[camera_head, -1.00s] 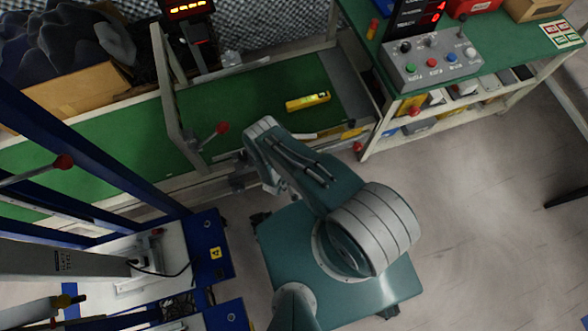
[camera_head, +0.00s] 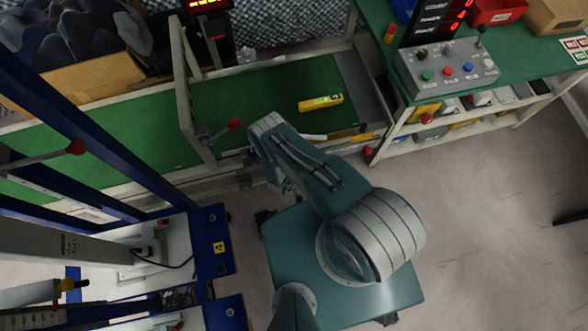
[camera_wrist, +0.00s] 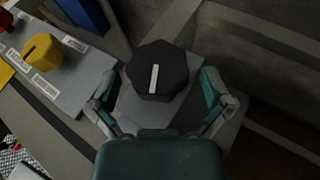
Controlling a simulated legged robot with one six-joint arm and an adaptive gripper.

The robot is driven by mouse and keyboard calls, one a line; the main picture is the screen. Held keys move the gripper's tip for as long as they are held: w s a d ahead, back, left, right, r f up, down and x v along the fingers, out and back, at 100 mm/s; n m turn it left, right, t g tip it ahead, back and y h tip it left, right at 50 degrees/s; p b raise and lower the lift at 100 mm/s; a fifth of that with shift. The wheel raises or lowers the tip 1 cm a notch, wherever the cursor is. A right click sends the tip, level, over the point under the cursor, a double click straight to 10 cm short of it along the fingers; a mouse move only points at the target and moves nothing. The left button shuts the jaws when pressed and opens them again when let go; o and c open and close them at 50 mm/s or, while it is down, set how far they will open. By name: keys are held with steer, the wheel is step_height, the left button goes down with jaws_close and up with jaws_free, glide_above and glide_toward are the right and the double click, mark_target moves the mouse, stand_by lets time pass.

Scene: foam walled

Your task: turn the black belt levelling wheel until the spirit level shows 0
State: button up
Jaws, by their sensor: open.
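The black wheel (camera_wrist: 157,71) shows in the wrist view as a faceted knob with a white bar mark, on a grey mount. My gripper (camera_wrist: 164,98) is open, with one finger at its lower left and the other at its right. Whether either finger touches the wheel I cannot tell. In the head view the wheel and my fingers are hidden by my arm at the belt's near edge. The yellow spirit level (camera_head: 320,102) lies on the green belt (camera_head: 250,110), beyond my arm. Its reading is too small to make out.
A yellow knob (camera_wrist: 42,50) sits on a labelled grey plate left of the wheel. A red-tipped lever (camera_head: 234,124) stands left of my arm. A control box (camera_head: 447,70) is on the right-hand bench.

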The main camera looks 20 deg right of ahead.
steer(key=v, duration=1)
steer(key=shift+a+r, duration=0.15)
steer(key=shift+a, duration=0.1)
steer(key=d+m+y, duration=0.1)
steer(key=d+y, duration=0.6)
steer(key=shift+x, duration=5)
steer(key=shift+s, duration=0.1)
steer(key=c, duration=1)
